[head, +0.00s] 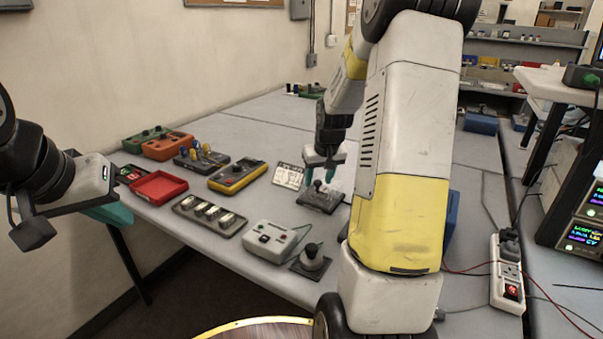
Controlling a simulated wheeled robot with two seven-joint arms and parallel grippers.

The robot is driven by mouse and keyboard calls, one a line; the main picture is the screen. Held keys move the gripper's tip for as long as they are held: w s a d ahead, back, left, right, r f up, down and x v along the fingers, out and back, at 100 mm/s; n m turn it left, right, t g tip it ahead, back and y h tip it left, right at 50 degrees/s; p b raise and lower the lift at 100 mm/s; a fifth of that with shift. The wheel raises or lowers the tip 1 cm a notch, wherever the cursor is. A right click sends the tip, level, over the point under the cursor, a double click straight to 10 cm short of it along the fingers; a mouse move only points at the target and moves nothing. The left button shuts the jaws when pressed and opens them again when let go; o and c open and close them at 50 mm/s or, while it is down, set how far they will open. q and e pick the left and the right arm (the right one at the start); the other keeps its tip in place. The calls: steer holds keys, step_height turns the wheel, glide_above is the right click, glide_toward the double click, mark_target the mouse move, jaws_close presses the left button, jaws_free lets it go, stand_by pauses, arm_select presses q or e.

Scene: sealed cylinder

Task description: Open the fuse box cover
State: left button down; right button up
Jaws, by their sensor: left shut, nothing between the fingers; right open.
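My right gripper (321,183) points down with its teal fingers apart, one on each side of a small dark knob on a dark flat box (321,199). Whether the fingers touch the knob cannot be told. My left gripper (110,213) is at the far left, beyond the table's left edge, shut and empty. No part in view is clearly marked as the fuse box cover. The dark flat box under my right gripper may be it, but I cannot tell. My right arm hides part of the table's right side.
On the table (230,250) are a red tray (158,187), a yellow box (238,176), a grey panel with several switches (209,214), a white box (270,239), and a black knob on a plate (312,258). A power strip (507,277) lies at right.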

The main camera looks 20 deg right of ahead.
jaws_close()
stand_by(1.4)
